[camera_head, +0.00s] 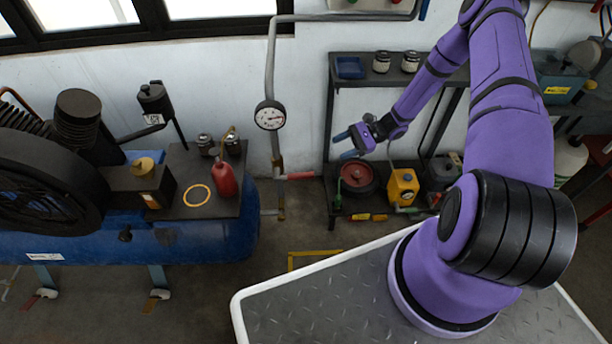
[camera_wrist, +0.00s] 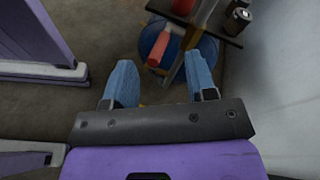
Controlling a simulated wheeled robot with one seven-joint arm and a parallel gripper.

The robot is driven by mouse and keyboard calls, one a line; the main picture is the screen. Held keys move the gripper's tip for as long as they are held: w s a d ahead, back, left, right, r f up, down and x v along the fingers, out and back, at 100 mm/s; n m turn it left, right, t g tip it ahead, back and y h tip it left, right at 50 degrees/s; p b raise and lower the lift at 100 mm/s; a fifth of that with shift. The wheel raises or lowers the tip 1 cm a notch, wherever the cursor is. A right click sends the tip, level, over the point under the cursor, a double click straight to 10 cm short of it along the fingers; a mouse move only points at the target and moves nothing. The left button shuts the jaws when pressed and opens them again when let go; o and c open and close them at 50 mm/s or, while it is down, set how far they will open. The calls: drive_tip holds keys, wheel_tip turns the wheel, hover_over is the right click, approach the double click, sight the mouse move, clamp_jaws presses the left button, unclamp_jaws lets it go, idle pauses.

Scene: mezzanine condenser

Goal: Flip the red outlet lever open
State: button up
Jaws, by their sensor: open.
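The red outlet lever (camera_head: 300,175) sticks out level to the right from the grey vertical pipe (camera_head: 271,80), low beside the blue tank. In the wrist view the red lever (camera_wrist: 157,52) shows beyond and between my fingertips, with the pipe just to its right. My gripper (camera_head: 345,145) is open, its blue fingers pointing left towards the pipe. It is to the right of the lever in the head view, and nothing is between its fingers. The wrist view shows both blue fingers (camera_wrist: 159,60) spread apart. The lever looks clear of both fingers.
A round gauge (camera_head: 270,115) sits on the pipe. The blue compressor tank (camera_head: 215,235) fills the left, with a red bottle (camera_head: 224,180) on its top plate. A dark shelf rack (camera_head: 333,100) holds a red reel (camera_head: 357,178) and a yellow can (camera_head: 403,187) below my gripper.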

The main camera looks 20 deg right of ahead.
sight(306, 175)
wheel_tip(306, 175, down, 11)
drive_tip(key=s+a+m+t+y, duration=0.2)
drive_tip(key=m+t, duration=0.3)
drive_tip(key=x, duration=1)
drive_tip(key=shift+w+a, duration=0.1)
drive_tip(key=shift+a, duration=0.1)
drive_tip(key=shift+c, duration=0.3)
clamp_jaws()
